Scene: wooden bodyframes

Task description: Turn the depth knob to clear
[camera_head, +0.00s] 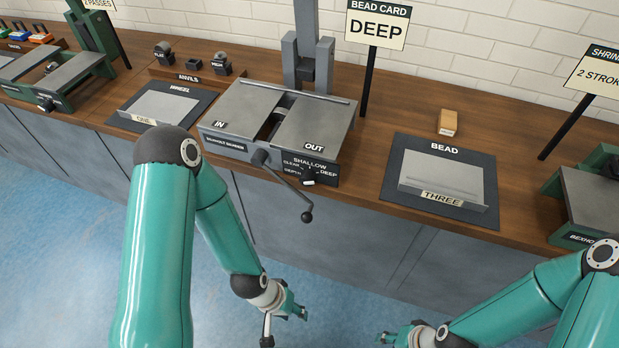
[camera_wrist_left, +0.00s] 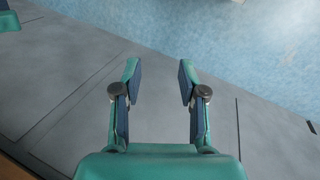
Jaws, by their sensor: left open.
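The depth knob (camera_head: 307,178) is a small dark knob with a pale end, on the front of the grey bead machine (camera_head: 330,142). Its plate reads SHALLOW, CLEAR, DEPTH and DEEP. I cannot tell which mark the knob points to. My left gripper (camera_head: 298,309) is low in front of the bench, below the knob and apart from it. In the left wrist view my left gripper (camera_wrist_left: 158,82) is open and empty, facing the cabinet fronts and the blue floor. My right gripper (camera_head: 387,337) is at the bottom edge, too small to judge its fingers.
A crank handle (camera_head: 306,215) hangs in front of the machine, left of the knob. A sign reading DEEP (camera_head: 376,27) stands behind. A tray marked BEAD (camera_head: 445,175) lies right of the machine, and a wheel tray (camera_head: 162,105) left. Room in front of the cabinets is clear.

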